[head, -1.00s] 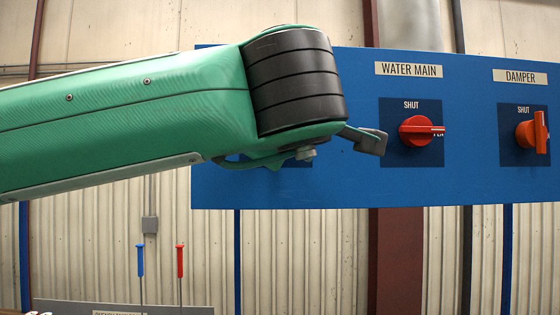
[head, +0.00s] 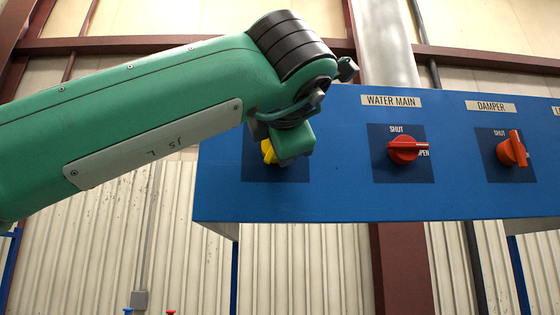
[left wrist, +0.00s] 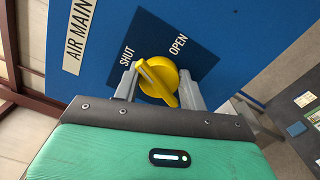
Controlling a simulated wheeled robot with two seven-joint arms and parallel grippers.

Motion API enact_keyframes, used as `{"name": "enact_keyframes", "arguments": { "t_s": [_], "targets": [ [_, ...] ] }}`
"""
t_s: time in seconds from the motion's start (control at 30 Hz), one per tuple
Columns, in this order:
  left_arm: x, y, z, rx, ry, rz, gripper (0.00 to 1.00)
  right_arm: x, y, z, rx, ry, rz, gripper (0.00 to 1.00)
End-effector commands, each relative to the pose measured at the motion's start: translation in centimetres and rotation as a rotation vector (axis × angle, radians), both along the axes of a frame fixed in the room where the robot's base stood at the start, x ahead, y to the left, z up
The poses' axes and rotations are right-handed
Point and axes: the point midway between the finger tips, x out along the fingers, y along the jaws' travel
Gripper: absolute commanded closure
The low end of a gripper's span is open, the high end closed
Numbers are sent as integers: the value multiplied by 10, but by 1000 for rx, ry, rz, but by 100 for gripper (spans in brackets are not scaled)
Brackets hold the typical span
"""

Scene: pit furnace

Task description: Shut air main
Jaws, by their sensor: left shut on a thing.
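The yellow air main knob (left wrist: 158,80) sits on the blue panel, under the AIR MAIN label (left wrist: 79,35), with SHUT and OPEN marked around it. In the left wrist view its grip bar slants, with the upper end towards SHUT. My left gripper (left wrist: 160,90) has one finger on each side of the knob and is shut on it. In the head view my left gripper (head: 290,148) covers most of the knob; only a yellow edge (head: 268,152) shows, and the air main label is hidden. My right gripper is not in view.
The water main bar points to OPEN; the damper bar stands nearly upright. Corrugated wall is behind.

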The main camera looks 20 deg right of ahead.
Motion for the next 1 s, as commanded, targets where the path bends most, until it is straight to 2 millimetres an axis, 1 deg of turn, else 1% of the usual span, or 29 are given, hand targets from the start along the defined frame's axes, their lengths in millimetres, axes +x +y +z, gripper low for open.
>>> {"name": "enact_keyframes", "arguments": {
  "t_s": [0.03, 0.13, 0.33, 0.6, 1.0],
  "targets": [
    [0, -1, -5, -42, 14, 0, 81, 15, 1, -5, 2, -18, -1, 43],
    [0, 0, -5, -125, 40, -1, 81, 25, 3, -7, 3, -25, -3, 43],
    [0, 0, -3, -265, 80, 1, 81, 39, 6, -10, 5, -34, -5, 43],
    [1, 0, -1, -385, 115, 0, 81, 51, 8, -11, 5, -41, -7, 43],
    [1, 0, 0, -431, 129, 0, 81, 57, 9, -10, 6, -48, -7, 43]
  ]
}}
